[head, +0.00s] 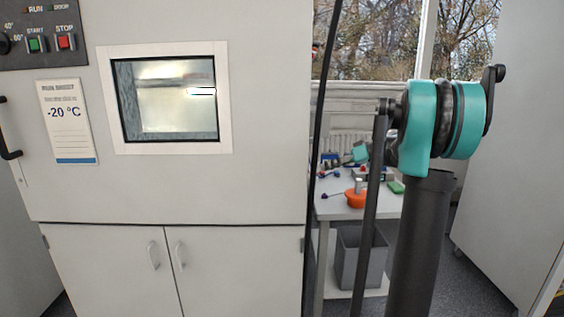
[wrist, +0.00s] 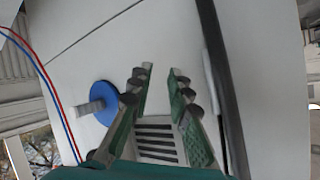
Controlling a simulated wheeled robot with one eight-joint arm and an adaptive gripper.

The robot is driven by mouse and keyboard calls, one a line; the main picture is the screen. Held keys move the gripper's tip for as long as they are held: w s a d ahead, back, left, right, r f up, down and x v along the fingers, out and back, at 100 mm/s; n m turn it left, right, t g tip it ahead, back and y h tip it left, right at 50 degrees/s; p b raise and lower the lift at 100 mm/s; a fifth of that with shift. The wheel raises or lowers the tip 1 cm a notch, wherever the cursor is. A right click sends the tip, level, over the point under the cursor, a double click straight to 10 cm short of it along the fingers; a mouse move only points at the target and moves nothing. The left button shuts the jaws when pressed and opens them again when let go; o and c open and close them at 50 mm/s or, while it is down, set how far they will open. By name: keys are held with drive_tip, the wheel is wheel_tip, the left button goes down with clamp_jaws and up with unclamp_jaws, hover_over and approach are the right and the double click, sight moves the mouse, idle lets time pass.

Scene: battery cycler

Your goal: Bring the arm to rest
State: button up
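My gripper (wrist: 160,72) shows in the wrist view with its two green-padded fingers apart and nothing between them. Pale flat panels lie beyond the fingertips. In the head view a teal joint (head: 422,125) and dark links of my arm stand at the right, in front of the window and bench. I cannot make out my gripper clearly in the head view.
A grey test chamber (head: 265,185) with a small window (head: 168,98) fills the head view's left. A bench (head: 335,208) with an orange item (head: 356,197) stands behind my arm. The wrist view shows a blue disc (wrist: 106,92) beside the left finger, and red and blue wires (wrist: 48,85).

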drive_tip(key=s+a+f+m+g+h, duration=0.1)
drive_tip(key=s+a+f+m+h, duration=0.15)
drive_tip(key=s+f, duration=0.65)
drive_tip(key=s+a+f+m+g+h, duration=0.1)
drive_tip(key=s+a+f+m+h, duration=0.2)
drive_tip(key=s+f, duration=0.55)
drive_tip(key=s+d+f+h, duration=0.1)
drive_tip(key=s+f+h, duration=0.1)
drive_tip(key=s, duration=0.4)
drive_tip(key=s+d+f+m+h, duration=0.1)
drive_tip(key=s+d+f+h, duration=0.1)
drive_tip(key=s+f, duration=0.2)
drive_tip(key=s+d+f+m+h, duration=0.1)
drive_tip(key=s+d+f+h, duration=0.1)
drive_tip(key=s, duration=0.6)
drive_tip(key=shift+f+t, duration=0.4)
drive_tip(key=shift+f, duration=0.25)
drive_tip(key=shift+a+m, duration=0.2)
drive_tip(key=shift+m, duration=0.05)
